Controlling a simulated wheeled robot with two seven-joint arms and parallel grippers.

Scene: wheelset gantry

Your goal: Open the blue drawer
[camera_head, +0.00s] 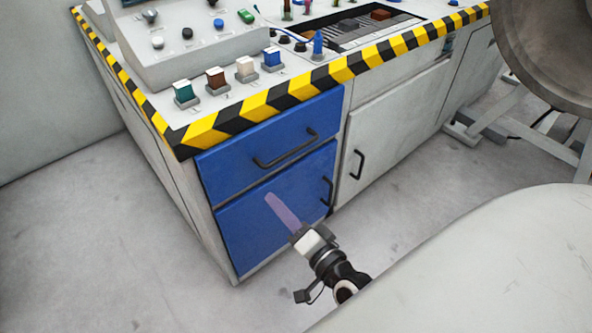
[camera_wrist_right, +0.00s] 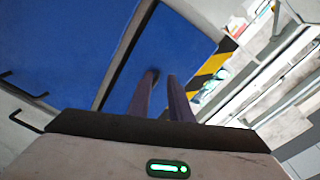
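The blue drawer (camera_head: 235,166) is the upper blue front of the console, closed, with a dark horizontal bar handle (camera_head: 285,149). In the right wrist view the drawer front (camera_wrist_right: 178,50) lies between a dark seam and the striped edge; its handle cannot be clearly made out by the fingertips. My right gripper (camera_head: 270,198) is in front of the lower blue door, below the drawer handle and apart from it in the head view. Its two fingers (camera_wrist_right: 161,76) are parallel with a narrow empty gap between them. My left gripper is not in view.
Below the drawer is a blue door (camera_head: 245,225) with a vertical handle (camera_head: 327,191). A grey cabinet door (camera_head: 385,140) stands to its right. Yellow-black striping (camera_head: 300,87) edges the console top, which carries buttons. A large round metal part (camera_head: 550,45) is at upper right. Floor at left is clear.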

